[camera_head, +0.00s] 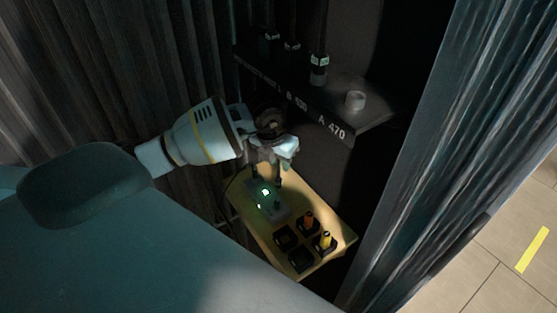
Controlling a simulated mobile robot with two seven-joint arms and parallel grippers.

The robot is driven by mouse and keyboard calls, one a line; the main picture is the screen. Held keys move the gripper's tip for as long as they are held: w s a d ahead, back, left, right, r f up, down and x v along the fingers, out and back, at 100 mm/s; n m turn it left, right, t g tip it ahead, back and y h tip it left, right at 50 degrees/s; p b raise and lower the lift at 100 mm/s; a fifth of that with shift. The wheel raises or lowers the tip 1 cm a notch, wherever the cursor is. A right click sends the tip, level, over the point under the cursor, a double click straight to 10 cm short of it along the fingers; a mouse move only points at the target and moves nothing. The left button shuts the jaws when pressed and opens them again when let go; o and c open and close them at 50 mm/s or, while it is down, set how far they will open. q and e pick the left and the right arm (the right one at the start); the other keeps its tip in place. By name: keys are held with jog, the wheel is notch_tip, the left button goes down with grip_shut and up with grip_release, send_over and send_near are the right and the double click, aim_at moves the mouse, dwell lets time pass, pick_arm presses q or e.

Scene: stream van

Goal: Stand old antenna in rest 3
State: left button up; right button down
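My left gripper (283,158) reaches in from the left and hangs above a wooden board (335,221). Its fingers point down over the box with lit green lights (268,205), close to thin dark upright rods on it. Whether the fingers hold one of these rods is too small and dark to tell. Four black square rests stand at the board's near end. The back left rest (286,238) and front rest (300,261) look empty. No rest numbers are readable. My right gripper is not in view.
A dark shelf (338,115) above the board has labels such as "A 470". A corrugated wall and a dark panel flank the space.

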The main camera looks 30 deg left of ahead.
pick_arm(q)
jog(key=shift+r, duration=0.45)
jog(key=shift+s+r, duration=0.3)
jog(key=shift+o, duration=0.4)
jog(key=s, duration=1.1)
jog(key=shift+s+d, duration=0.35)
jog(key=shift+s, duration=0.05)
